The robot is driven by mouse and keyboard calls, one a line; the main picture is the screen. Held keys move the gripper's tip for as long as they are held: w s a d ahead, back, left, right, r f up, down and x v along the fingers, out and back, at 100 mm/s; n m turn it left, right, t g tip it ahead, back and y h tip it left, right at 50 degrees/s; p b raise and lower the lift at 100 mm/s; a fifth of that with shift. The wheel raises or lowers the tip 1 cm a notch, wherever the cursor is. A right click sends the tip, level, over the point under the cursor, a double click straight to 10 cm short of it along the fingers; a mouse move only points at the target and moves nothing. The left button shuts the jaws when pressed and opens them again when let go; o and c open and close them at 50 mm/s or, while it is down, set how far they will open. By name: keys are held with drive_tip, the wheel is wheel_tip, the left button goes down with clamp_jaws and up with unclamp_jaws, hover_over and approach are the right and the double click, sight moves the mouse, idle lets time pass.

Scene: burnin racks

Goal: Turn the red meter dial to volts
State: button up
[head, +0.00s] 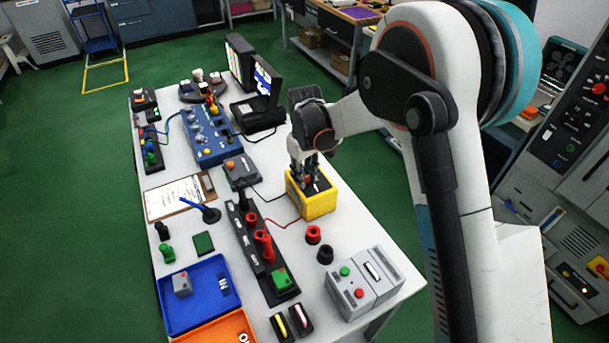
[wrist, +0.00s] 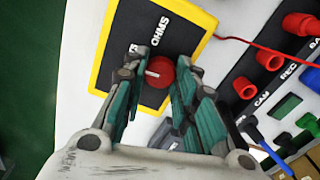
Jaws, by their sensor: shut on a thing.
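The yellow meter (head: 318,207) stands on the white bench with my gripper (head: 306,177) over its top. In the wrist view the meter (wrist: 203,19) has a black face with a white OHMS label near its edge. The round red dial (wrist: 160,72) has a white pointer mark, which points to the left of the picture. My gripper (wrist: 160,65) has one finger on each side of the dial and is shut on it. The fingers cover parts of the face, and I cannot read a volts label. A red lead runs from the meter.
Beside the meter are red and black round pieces (head: 313,234), a grey box with green and red buttons (head: 362,283), a black strip with red parts (head: 250,238) and a dark grey device (head: 242,172). A blue tray (head: 204,318) lies at the near left. A clipboard (head: 178,198) lies at the left edge.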

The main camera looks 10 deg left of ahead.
drive_tip(key=shift+m, duration=0.5)
drive_tip(key=o, duration=1.1)
wheel_tip(320, 180, up, 12)
drive_tip(key=shift+r, duration=0.1)
